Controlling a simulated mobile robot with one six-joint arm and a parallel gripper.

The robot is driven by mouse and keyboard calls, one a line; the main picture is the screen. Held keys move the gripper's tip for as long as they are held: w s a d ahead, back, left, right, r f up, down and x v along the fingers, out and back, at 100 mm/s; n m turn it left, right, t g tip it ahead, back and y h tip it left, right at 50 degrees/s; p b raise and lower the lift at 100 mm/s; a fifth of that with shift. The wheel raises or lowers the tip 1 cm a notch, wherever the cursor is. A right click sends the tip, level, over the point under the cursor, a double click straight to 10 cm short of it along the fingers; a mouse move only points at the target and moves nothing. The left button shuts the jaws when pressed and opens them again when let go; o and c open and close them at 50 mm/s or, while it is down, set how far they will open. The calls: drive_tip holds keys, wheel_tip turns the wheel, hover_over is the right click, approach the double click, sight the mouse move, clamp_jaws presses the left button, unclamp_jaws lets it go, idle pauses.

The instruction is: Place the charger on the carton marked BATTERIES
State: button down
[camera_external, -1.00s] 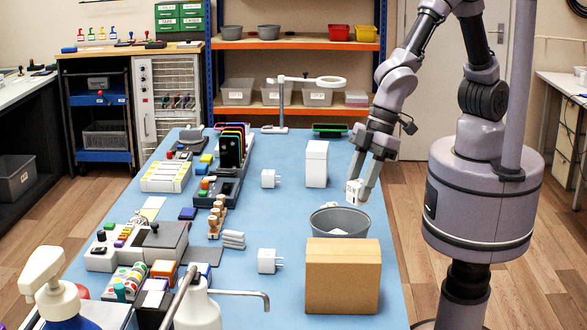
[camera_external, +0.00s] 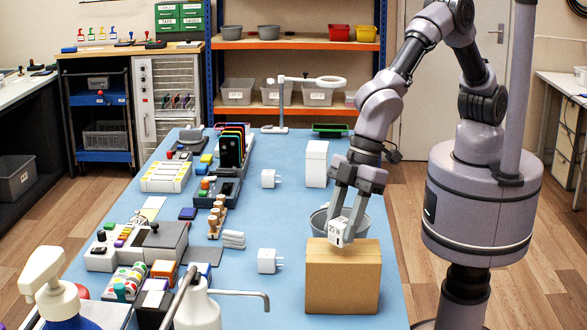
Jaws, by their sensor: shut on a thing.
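My gripper (camera_external: 345,222) is shut on a small white charger (camera_external: 336,232) with dark print on its face. The charger is over the back part of the brown carton's top (camera_external: 343,283); I cannot tell whether it touches it. No BATTERIES mark shows on the carton's visible faces. Two other white chargers with prongs lie on the blue mat: one near the carton (camera_external: 267,261), one farther back (camera_external: 269,179). A plain white upright box (camera_external: 316,165) stands behind.
A grey round bin (camera_external: 319,220) stands just behind the carton, partly hidden by my gripper. Phones, stamps and trays crowd the left of the blue mat (camera_external: 290,205). A magnifier lamp (camera_external: 281,105) stands at the back.

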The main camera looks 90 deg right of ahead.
drive_tip(key=shift+f, duration=0.9)
drive_tip(key=shift+f+b, duration=0.25)
drive_tip(key=shift+b, duration=0.05)
drive_tip(key=c, duration=0.9)
unclamp_jaws()
drive_tip(key=shift+r, duration=0.1)
